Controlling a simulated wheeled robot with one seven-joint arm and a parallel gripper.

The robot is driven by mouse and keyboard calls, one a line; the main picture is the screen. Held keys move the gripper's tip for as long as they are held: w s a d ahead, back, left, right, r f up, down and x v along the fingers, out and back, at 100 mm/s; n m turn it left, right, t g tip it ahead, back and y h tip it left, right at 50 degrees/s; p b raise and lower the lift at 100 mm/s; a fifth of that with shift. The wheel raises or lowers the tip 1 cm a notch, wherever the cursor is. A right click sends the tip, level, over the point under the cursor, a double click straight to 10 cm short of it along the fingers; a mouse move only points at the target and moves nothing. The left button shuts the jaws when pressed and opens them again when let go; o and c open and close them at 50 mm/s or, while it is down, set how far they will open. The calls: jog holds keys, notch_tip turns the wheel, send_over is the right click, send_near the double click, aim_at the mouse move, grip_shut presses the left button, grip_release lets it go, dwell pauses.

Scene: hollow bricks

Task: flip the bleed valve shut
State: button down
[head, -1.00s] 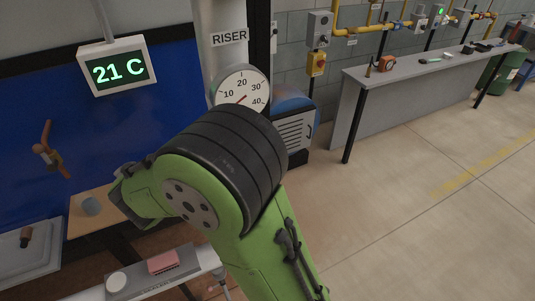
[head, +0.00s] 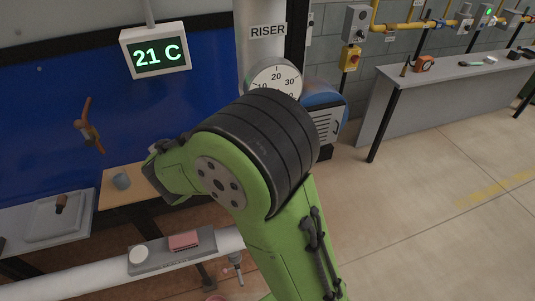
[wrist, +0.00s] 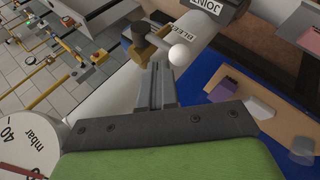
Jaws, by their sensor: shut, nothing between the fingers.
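The bleed valve (wrist: 139,34) shows in the wrist view as a brass-coloured body on the white pipe, beside a label reading BLEED (wrist: 184,33). My gripper (wrist: 159,70) is shut and empty. Its tips appear just below the knob and valve body in the picture; I cannot tell whether they touch. In the head view my arm hides both the gripper and the valve.
A mbar gauge (wrist: 32,135) is at the wrist view's lower left; a dark JOINT block (wrist: 212,10) is at the top. In the head view, the RISER pipe (head: 258,64) stands behind my arm. Open floor lies right.

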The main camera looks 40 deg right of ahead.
jog(key=a+p+v, duration=0.1)
jog(key=v, duration=1)
jog(key=shift+w+f+p, duration=0.2)
jog(key=shift+f+p, duration=0.1)
jog(key=shift+p, duration=0.05)
jog(key=shift+w, duration=0.1)
jog(key=s+a+r+m+t+y, duration=0.1)
jog(key=s+y, duration=0.7)
jog(key=s, duration=0.8)
jog(key=shift+s+a+r+t, duration=0.25)
jog(key=shift+s+r+t, duration=0.15)
jog(key=shift+r+t, duration=0.4)
